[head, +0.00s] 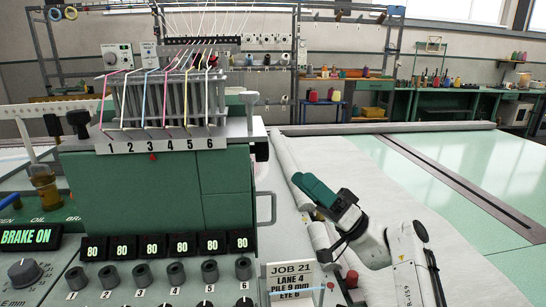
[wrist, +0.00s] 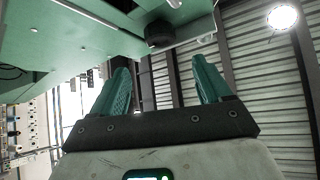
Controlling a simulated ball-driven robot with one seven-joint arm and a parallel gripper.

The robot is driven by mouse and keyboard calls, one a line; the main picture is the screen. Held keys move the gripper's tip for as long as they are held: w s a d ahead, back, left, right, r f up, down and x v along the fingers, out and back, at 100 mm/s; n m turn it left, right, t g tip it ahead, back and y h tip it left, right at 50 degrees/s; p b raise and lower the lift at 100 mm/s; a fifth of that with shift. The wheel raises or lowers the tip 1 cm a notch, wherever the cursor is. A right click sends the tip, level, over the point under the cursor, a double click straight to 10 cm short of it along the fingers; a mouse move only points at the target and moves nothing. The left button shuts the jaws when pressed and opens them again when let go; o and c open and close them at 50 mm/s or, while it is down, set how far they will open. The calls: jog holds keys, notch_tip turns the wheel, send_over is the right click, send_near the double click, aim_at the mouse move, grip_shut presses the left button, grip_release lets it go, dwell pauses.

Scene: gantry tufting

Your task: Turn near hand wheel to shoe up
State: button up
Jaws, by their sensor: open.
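My gripper (head: 312,188) is in the head view, right of the green machine head (head: 150,190), with its teal fingers toward the upper left. In the wrist view my gripper (wrist: 163,66) is open, with nothing between its two teal fingers. A dark round knob or wheel (wrist: 159,33) sits under a green housing (wrist: 70,50), beyond the gap between the fingertips and apart from them. I cannot tell whether it is the near hand wheel. No hand wheel or shoe is clearly identifiable in the head view.
A job card (head: 290,277) stands low in front of the machine. A grab handle (head: 268,208) juts from its right side. Pale cloth (head: 400,205) covers the table at right, with a dark slotted rail (head: 455,182) beyond.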

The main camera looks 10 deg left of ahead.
aim_at(259, 149)
jog(key=s+p+x, duration=0.1)
jog(key=p+x, duration=0.1)
jog(key=x, duration=0.7)
jog(key=shift+w+a+r, duration=0.2)
jog(key=shift+w+a, duration=0.15)
jog(key=shift+w, duration=0.2)
jog(key=shift+c, duration=0.2)
jog(key=c, duration=1)
jog(key=shift+r, duration=0.1)
jog(key=shift+r+m+t+h+p, duration=0.1)
jog(key=shift+m+t+h+p, duration=0.2)
jog(key=shift+m+t+p, duration=0.45)
jog(key=m+h+p, duration=0.4)
jog(key=m+p, duration=0.1)
jog(key=p, duration=0.1)
jog(key=m+t+h+p, duration=0.1)
jog(key=m+h+p, duration=0.3)
jog(key=m+p, duration=0.2)
jog(key=m+h+p, duration=0.4)
jog(key=m+p, duration=0.2)
jog(key=shift+s+d+r+t+p, duration=0.15)
jog(key=shift+r+t+p, duration=0.2)
jog(key=shift+p, duration=0.05)
